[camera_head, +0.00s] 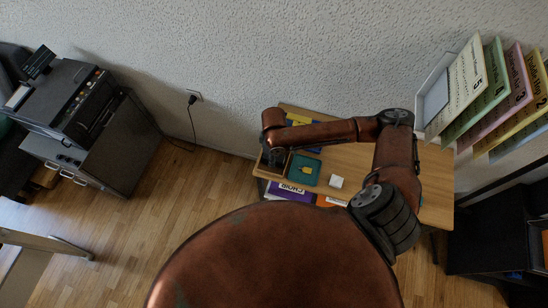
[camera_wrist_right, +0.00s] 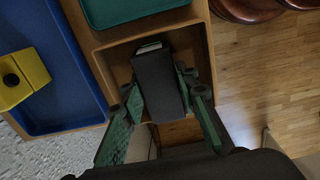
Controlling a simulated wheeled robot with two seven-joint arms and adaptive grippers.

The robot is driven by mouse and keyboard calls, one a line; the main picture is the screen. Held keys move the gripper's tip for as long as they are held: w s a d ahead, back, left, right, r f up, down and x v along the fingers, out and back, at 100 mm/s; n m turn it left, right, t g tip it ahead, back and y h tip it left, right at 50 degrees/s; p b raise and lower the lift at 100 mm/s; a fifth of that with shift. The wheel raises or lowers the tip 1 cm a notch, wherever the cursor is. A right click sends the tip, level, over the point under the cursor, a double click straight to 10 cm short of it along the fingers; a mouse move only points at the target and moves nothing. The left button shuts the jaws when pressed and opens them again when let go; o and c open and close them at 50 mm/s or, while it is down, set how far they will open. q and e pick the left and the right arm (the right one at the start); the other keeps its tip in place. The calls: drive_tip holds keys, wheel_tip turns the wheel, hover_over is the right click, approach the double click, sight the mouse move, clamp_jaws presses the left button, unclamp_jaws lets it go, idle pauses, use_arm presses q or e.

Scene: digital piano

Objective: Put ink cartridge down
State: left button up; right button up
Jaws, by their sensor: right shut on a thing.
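The ink cartridge (camera_wrist_right: 157,82) is a dark block with a pale end, seen in the right wrist view. My right gripper (camera_wrist_right: 158,92) is shut on it, with green fingers on both sides. The cartridge is over or inside a square wooden compartment (camera_wrist_right: 112,62); I cannot tell whether it touches the bottom. In the head view my right gripper (camera_head: 272,157) is over the left end of the wooden desk (camera_head: 350,161), and the cartridge is not clearly visible there. My left gripper is not in view.
A teal tray (camera_head: 304,171) lies beside the compartment, and a blue tray (camera_wrist_right: 38,62) with a yellow object (camera_wrist_right: 20,75) adjoins it. A white block (camera_head: 336,182) is on the desk. A black printer (camera_head: 72,100) stands on a cabinet at the left.

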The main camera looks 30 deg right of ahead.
drive_tip(key=o, duration=1.1)
drive_tip(key=shift+o, duration=0.2)
drive_tip(key=shift+r, duration=0.1)
wheel_tip(320, 180, up, 12)
drive_tip(key=p, duration=0.2)
drive_tip(key=shift+a, duration=0.1)
